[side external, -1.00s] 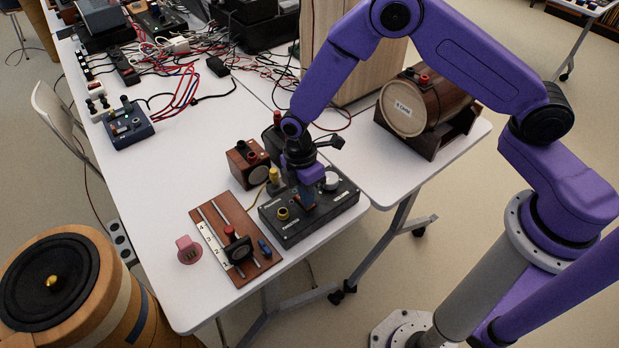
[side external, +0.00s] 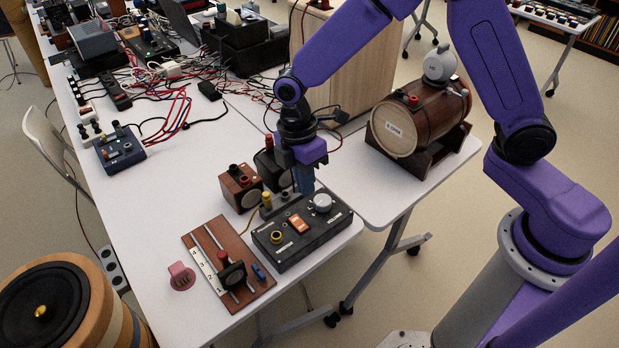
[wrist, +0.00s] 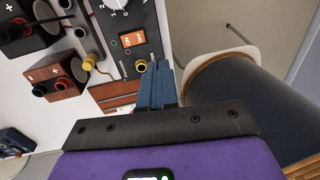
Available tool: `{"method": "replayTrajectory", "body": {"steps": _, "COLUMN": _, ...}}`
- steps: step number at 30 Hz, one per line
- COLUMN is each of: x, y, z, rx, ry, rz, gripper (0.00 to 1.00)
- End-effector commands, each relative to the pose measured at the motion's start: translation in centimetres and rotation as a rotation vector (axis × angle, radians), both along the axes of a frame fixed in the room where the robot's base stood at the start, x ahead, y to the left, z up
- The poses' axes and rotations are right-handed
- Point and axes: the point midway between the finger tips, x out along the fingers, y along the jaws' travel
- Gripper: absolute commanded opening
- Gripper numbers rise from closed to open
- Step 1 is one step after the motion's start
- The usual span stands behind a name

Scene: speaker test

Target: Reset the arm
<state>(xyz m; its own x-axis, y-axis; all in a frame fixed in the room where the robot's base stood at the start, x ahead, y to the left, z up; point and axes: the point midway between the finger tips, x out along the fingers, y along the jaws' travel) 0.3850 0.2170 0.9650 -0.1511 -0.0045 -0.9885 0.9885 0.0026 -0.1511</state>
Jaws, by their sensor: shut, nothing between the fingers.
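My gripper (side external: 305,180) is above the back edge of the black control box (side external: 290,255) in the side view. Its blue fingers are shut and empty, and they also show in the wrist view (wrist: 158,78). The box carries a white dial (side external: 323,203), an orange switch (side external: 298,224) and a yellow-ringed socket (side external: 276,238). In the wrist view the orange switch (wrist: 132,39) reads "ON". The fingers hang apart from the switch. Part of the box's back edge is hidden behind the fingers.
Two small battery boxes, one brown (side external: 240,188) and one black (side external: 272,168), stand left of my gripper. A wooden slider board (side external: 228,262) lies at the front left, beside a pink piece (side external: 181,276). A barrel (side external: 420,118) stands on the right table. Cables clutter the back.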

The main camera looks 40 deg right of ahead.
Motion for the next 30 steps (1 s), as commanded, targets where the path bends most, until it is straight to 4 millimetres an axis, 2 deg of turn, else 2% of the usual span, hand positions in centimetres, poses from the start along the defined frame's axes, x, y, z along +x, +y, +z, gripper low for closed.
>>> {"method": "replayTrajectory", "body": {"steps": 4, "x": -1.2, "y": -0.5, "z": 1.5, "rx": -0.002, "ry": -0.012, "rz": -0.022, "gripper": 0.00}}
{"method": "replayTrajectory", "body": {"steps": 7, "x": -3.3, "y": -1.6, "z": 3.3, "rx": -0.007, "ry": -0.028, "rz": -0.062, "gripper": 0.00}}
{"method": "replayTrajectory", "body": {"steps": 12, "x": -8.1, "y": -4.5, "z": 6.6, "rx": -0.017, "ry": -0.065, "rz": -0.160, "gripper": 0.00}}
{"method": "replayTrajectory", "body": {"steps": 18, "x": -13.9, "y": -8.8, "z": 9.2, "rx": -0.018, "ry": -0.105, "rz": -0.281, "gripper": 0.00}}
{"method": "replayTrajectory", "body": {"steps": 24, "x": -18.9, "y": -13.2, "z": 10.5, "rx": -0.009, "ry": -0.138, "rz": -0.394, "gripper": 0.00}}
{"method": "replayTrajectory", "body": {"steps": 30, "x": -21.6, "y": -15.9, "z": 10.7, "rx": -0.001, "ry": -0.154, "rz": -0.462, "gripper": 0.00}}
